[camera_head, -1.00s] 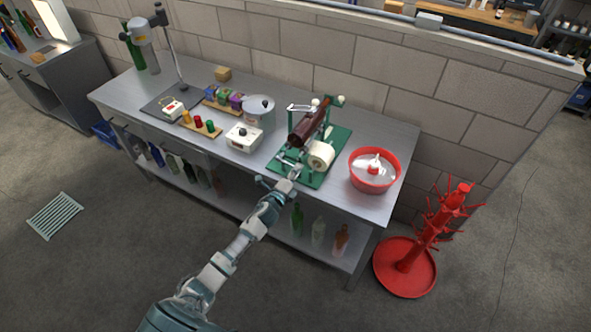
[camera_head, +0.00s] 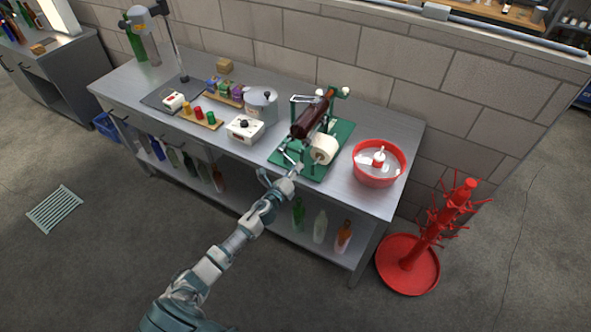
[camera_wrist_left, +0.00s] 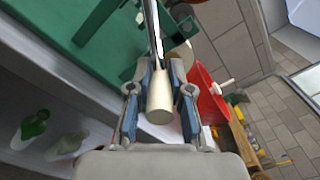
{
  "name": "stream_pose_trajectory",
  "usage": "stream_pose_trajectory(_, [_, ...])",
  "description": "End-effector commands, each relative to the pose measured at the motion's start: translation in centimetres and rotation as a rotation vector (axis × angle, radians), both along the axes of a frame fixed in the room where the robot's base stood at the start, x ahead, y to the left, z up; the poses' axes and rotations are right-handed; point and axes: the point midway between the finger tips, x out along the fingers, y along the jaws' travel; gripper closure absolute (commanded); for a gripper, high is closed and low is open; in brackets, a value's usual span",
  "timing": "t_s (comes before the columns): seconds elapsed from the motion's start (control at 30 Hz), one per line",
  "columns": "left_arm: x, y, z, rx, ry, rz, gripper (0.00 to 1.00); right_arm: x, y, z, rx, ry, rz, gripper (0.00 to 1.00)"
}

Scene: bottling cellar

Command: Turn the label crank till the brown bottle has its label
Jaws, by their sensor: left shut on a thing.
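The brown bottle (camera_head: 311,121) lies tilted on the green labelling machine (camera_head: 342,134) near the right end of the bench. No label can be made out on its visible side. A cream label roll (camera_head: 323,149) is on the machine's front side. My left gripper (camera_head: 295,174) is at the machine's front edge. In the left wrist view my left gripper (camera_wrist_left: 160,92) is shut on the cream crank knob (camera_wrist_left: 160,108), with a finger on either side. The crank's metal rod runs up from the knob. My right gripper is not in view.
A red basin (camera_head: 378,178) stands right of the machine. A white box with a black knob (camera_head: 245,129) and a grey pot (camera_head: 262,104) stand to its left. A red bottle tree (camera_head: 442,225) stands on the floor at right. Bottles stand on the shelf below.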

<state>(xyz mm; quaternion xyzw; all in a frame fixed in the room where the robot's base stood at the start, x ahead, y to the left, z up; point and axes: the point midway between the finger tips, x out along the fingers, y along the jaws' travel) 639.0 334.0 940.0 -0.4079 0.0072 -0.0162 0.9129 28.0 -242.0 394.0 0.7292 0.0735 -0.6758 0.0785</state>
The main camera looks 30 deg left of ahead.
Motion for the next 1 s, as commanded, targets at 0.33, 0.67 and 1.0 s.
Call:
stream_pose_trajectory(0.33, [-0.1,-0.3,-0.3,-0.002,0.004,-0.006,0.73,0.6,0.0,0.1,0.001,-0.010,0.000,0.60])
stream_pose_trajectory(0.67, [-0.1,-0.1,-0.1,-0.002,0.001,-0.003,0.55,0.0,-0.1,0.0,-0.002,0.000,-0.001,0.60])
stream_pose_trajectory(1.0, [-4.5,0.1,-0.3,-0.001,0.004,-0.004,0.55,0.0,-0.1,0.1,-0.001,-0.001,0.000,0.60])
